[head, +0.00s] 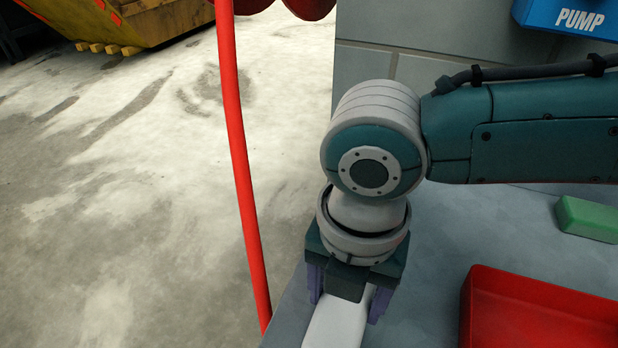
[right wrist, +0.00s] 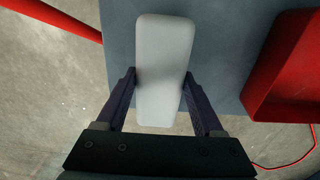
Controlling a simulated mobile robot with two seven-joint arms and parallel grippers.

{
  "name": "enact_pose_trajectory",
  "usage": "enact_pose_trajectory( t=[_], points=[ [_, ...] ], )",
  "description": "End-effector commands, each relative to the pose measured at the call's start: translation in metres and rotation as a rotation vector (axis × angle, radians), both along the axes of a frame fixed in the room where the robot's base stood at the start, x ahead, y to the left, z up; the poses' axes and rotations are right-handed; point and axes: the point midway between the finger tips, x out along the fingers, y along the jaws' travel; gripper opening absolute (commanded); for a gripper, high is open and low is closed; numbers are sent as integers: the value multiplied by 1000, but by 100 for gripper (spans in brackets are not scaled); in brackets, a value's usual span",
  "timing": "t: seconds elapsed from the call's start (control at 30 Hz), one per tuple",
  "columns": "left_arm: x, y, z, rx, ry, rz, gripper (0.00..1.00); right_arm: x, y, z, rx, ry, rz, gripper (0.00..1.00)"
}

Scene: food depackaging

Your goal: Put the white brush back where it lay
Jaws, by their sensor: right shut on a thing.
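The white brush (head: 335,325) is a plain white block near the bottom of the head view, cut off by the frame edge. My right gripper (head: 345,300) points down at it, with its purple fingers on either side. In the right wrist view the white brush (right wrist: 163,75) lies lengthwise between the two fingers of my right gripper (right wrist: 160,88), which are shut on it. Its near end shows between the fingers, over the edge of the grey surface. Whether it touches the surface I cannot tell. My left gripper is not in view.
A red tray (head: 545,310) stands right of my gripper, also close by in the right wrist view (right wrist: 268,75). A green block (head: 588,219) lies behind it. A red hose (head: 240,165) hangs left of the grey surface (head: 435,240). A blue PUMP box (head: 565,15) is at the upper right.

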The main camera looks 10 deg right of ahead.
Motion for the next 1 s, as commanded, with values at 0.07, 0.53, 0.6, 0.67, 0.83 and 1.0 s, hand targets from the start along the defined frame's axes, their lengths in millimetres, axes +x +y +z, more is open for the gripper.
enact_pose_trajectory(
  t=[0.07, 0.53, 0.6, 0.67, 0.83, 1.0],
  points=[
    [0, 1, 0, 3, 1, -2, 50, 0, 0, -1, 1, -1, 1, 25],
    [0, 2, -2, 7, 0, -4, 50, 0, 0, -3, 1, 1, 0, 88],
    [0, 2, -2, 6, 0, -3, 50, 0, 0, -3, 1, 1, 0, 96],
    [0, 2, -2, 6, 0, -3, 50, 0, 0, -3, 1, 1, 0, 99],
    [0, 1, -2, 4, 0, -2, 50, 0, 0, -3, 1, 1, 0, 99],
    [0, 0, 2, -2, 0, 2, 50, 1, 0, 8, 2, -2, 1, 99]
  ],
)
